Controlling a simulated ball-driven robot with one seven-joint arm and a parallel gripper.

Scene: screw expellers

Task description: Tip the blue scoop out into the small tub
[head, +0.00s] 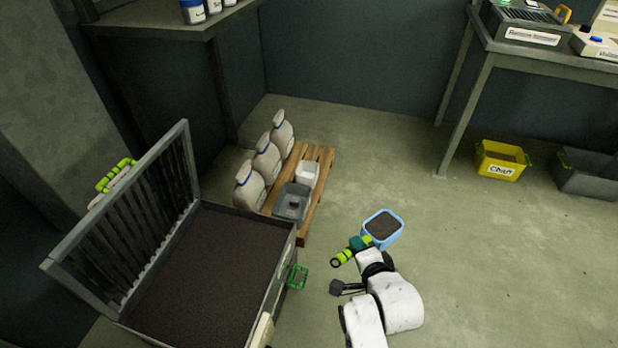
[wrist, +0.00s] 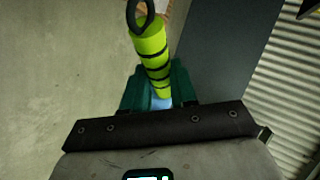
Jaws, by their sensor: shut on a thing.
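The blue scoop (head: 391,239) is in the head view, right of the pallet and above the floor. It looks close to level and is filled with dark brown grainy material. My gripper (head: 359,243) is shut on its lime-green handle, which has black bands. In the wrist view the handle (wrist: 152,48) stands between the teal fingers of my gripper (wrist: 159,88); the scoop's bowl is almost wholly hidden there. A small white tub (head: 307,173) and a grey tub (head: 292,204) stand on the wooden pallet. I cannot tell which is the task's small tub.
A large grey bin (head: 283,272) of dark material, its slatted lid raised, stands left of my arm. Several white jugs (head: 267,158) stand at the pallet's left side. A yellow crate (head: 501,162) sits by the table at right. The floor between is clear.

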